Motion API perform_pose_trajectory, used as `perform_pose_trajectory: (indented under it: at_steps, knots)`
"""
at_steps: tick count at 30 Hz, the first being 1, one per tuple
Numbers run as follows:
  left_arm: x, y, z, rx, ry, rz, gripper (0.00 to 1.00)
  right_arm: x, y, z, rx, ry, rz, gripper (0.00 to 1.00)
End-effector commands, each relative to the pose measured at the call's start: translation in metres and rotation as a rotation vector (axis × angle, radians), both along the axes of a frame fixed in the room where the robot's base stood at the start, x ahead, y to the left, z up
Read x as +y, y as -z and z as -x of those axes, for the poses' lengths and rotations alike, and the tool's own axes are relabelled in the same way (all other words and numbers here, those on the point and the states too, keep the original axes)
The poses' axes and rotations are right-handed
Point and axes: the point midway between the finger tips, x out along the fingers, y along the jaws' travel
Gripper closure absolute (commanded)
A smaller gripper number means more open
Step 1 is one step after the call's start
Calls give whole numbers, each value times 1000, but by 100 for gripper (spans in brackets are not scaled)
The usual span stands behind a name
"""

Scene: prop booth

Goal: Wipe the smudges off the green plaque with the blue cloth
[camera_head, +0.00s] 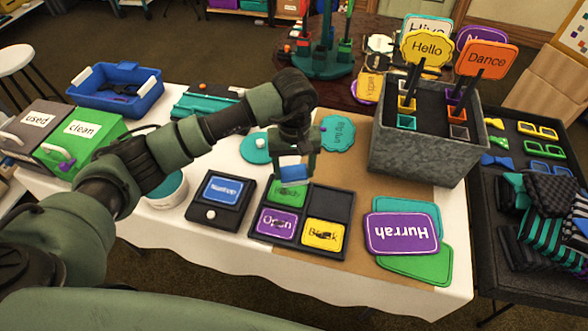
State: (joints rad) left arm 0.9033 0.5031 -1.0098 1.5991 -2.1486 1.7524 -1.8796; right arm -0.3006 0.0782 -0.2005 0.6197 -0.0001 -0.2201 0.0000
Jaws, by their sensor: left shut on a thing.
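My left gripper (294,168) comes down from above at the middle of the table. It is shut on the blue cloth (293,174), which shows between its fingers. The cloth is right over the far edge of the green plaque (288,196); I cannot tell if it touches. The green plaque lies in the far left compartment of a dark tray (340,203). Dark smudges show on its lettering, and the gripper and cloth hide its far part. My right gripper is not in view.
The tray also holds a smudged purple plaque (278,223) and a smudged yellow plaque (322,234); its far right compartment is empty. A blue plaque (222,190) lies on a dark stand at left. A grey box (425,158) with upright signs and stacked plaques (402,233) stand at right.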

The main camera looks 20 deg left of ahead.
Motion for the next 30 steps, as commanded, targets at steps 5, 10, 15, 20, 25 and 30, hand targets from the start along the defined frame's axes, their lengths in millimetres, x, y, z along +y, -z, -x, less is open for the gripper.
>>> perform_pose_trajectory:
  at_steps: [5, 10, 15, 20, 25, 30]
  knots:
    - [0, 0, 0, 0, 1, 0, 97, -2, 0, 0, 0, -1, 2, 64]
    - [0, 0, 0, 0, 1, 0, 97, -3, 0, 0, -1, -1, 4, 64]
    - [-2, 4, -1, 9, 3, -30, 97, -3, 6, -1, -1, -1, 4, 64]
    - [-4, 7, -2, 34, 2, -100, 97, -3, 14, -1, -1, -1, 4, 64]
    - [-3, 7, -1, 43, 0, -116, 97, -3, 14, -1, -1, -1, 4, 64]
    - [-4, 6, 0, 43, 1, -115, 97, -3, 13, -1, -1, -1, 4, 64]
